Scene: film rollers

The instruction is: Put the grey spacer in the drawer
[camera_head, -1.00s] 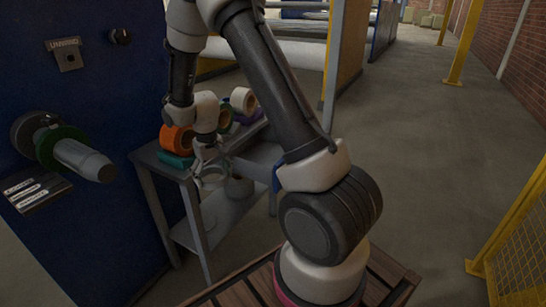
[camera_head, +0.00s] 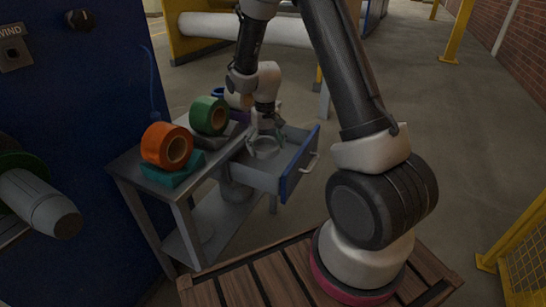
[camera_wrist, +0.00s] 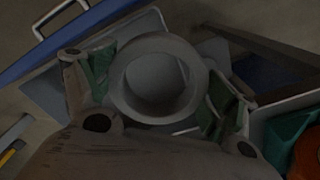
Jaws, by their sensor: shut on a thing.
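The grey spacer (camera_head: 264,146) is a short ring with a wide hole. My gripper (camera_head: 266,138) is shut on it and holds it over the open drawer (camera_head: 304,165). In the wrist view the spacer (camera_wrist: 158,78) sits between the two green-padded fingers of my gripper (camera_wrist: 160,92), with the drawer (camera_wrist: 50,92) beneath and around it. The drawer is grey with a blue front and a pale handle, and is pulled out from the side of the grey cart. I cannot tell whether the spacer touches the drawer floor.
The cart top (camera_head: 128,168) carries an orange roll (camera_head: 158,146) on a teal block (camera_head: 172,176) and a green roll (camera_head: 205,115), close left of my gripper. A blue machine panel (camera_head: 100,90) stands at the left.

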